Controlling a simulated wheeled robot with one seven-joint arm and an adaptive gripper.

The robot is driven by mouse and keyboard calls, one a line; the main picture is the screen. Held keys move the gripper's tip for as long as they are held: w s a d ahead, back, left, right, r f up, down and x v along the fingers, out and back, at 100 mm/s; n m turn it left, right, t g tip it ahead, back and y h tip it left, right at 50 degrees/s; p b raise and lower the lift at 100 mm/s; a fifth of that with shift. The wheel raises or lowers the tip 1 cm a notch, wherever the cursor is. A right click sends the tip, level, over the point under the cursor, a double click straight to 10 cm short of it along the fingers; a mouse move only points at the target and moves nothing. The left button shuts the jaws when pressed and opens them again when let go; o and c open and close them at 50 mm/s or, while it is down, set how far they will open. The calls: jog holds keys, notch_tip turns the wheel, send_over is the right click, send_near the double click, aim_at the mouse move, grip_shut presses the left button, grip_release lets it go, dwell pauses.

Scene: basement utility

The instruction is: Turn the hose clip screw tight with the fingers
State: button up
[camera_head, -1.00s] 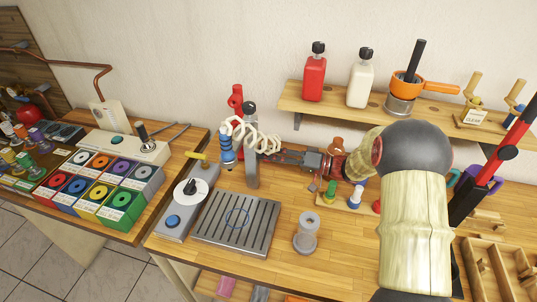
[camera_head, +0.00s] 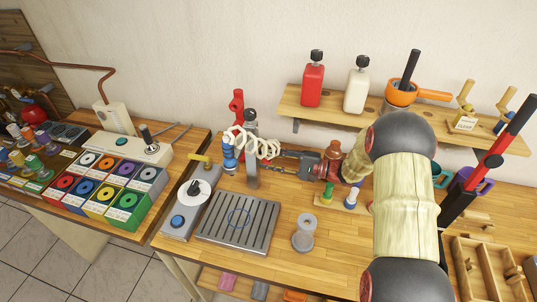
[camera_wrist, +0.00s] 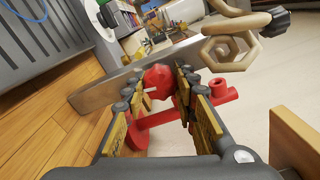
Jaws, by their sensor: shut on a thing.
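My gripper (camera_wrist: 158,84) has its two padded fingers on either side of a red faceted knob (camera_wrist: 157,76), which looks like the hose clip screw. The knob shows between the fingertips in the wrist view, in front of a grey metal post (camera_wrist: 95,92). In the head view my gripper (camera_head: 278,163) reaches left to the same upright post (camera_head: 251,172). The screw cannot be made out there. The clip band is not clearly visible.
A red pipe piece (camera_head: 237,103) stands behind the post, with a blue ribbed part (camera_head: 229,155) at its left. A slatted grey tray (camera_head: 240,222) and grey cylinder (camera_head: 303,235) are in front. A shelf (camera_head: 360,115) with bottles is above.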

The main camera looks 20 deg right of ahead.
jog(key=shift+f+m+p, duration=0.1)
jog(key=shift+m+p, duration=1.2)
jog(key=shift+m, duration=0.8)
jog(key=o, duration=1.2)
jog(key=shift+c, duration=0.2)
jog(key=v, duration=1.2)
